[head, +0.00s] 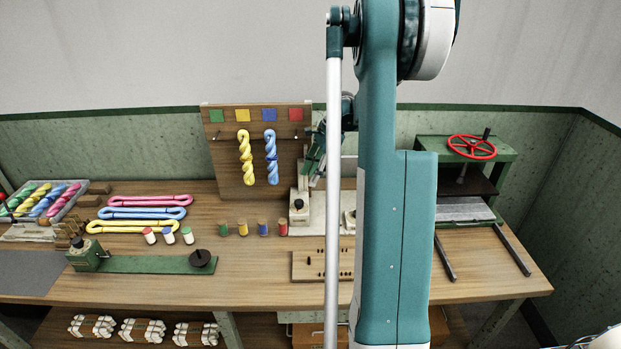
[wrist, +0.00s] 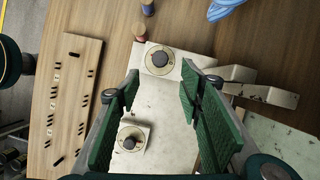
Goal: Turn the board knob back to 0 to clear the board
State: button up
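Two round dark knobs on pale bases show in the wrist view. One knob (wrist: 160,60) lies ahead of the fingertips, near a red-topped cylinder. The other knob (wrist: 130,143) is lower, nearer the camera. I cannot tell from labels which is the board knob, and the dial marks are too small to read. In the head view the first knob (head: 298,204) is on the front of a pale block. In the head view my gripper (head: 313,160) is above the block, partly hidden by my arm.
A peg board (head: 300,268) lies in front of the pale plate. Several coloured cylinders (head: 263,229) stand left of the block. A back panel (head: 225,180) with yellow and blue skeins stands behind. A red handwheel press (head: 472,148) is at right. My arm hides the middle.

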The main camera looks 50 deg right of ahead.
jog(key=shift+a+f, duration=0.1)
jog(key=n+g+h+p, duration=0.3)
jog(key=g+h+p, duration=0.1)
jog(key=h+p, duration=0.5)
send_near(299, 201)
jog(key=shift+s+d+f+y+p, duration=0.15)
jog(key=shift+d+f+y+p, duration=0.15)
jog(key=shift+d+y, duration=0.1)
dwell(0.4)
jog(key=shift+p+x, duration=0.4)
jog(key=shift+x, duration=3.45)
jog(key=shift+c, duration=0.7)
jog(key=c, duration=0.8)
